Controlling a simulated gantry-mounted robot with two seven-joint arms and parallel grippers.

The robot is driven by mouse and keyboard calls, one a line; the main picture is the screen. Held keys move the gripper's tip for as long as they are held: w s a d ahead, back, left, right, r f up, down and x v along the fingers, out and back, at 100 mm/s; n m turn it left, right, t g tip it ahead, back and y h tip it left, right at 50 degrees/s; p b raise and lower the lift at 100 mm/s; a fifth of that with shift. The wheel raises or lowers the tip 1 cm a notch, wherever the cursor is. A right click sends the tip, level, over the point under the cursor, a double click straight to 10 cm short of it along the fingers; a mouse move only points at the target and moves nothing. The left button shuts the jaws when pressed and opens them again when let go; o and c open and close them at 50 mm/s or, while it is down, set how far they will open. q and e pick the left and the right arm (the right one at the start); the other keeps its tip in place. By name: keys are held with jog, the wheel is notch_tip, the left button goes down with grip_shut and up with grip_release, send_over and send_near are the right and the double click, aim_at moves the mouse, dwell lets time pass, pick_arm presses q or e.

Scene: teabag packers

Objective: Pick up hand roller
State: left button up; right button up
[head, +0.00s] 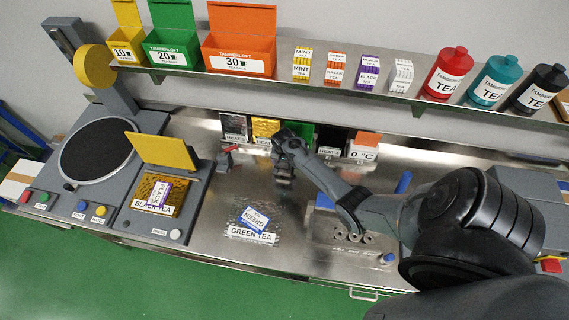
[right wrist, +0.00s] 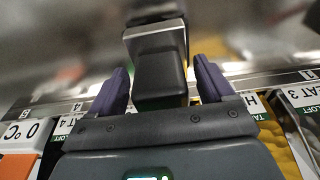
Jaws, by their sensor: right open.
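A dark block with a pale metallic far part (right wrist: 160,75) shows between the fingers. It may be the hand roller, but I cannot tell, nor whether the fingers touch it. In the head view this spot is hidden by the gripper. A small grey tool with a red part (head: 226,158) stands left of the gripper. My left gripper is not in view.
HEAT boxes and a 0 °C box (head: 363,147) stand along the back wall. A foil Green Tea pad with a blue packet (head: 255,220) lies in front. A Black Tea press (head: 160,185) is at left. A shelf (head: 280,75) of boxes and jars hangs above.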

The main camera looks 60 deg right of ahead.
jog(key=c, duration=1.1)
jog(key=shift+c, duration=1.2)
jog(key=shift+r, duration=0.15)
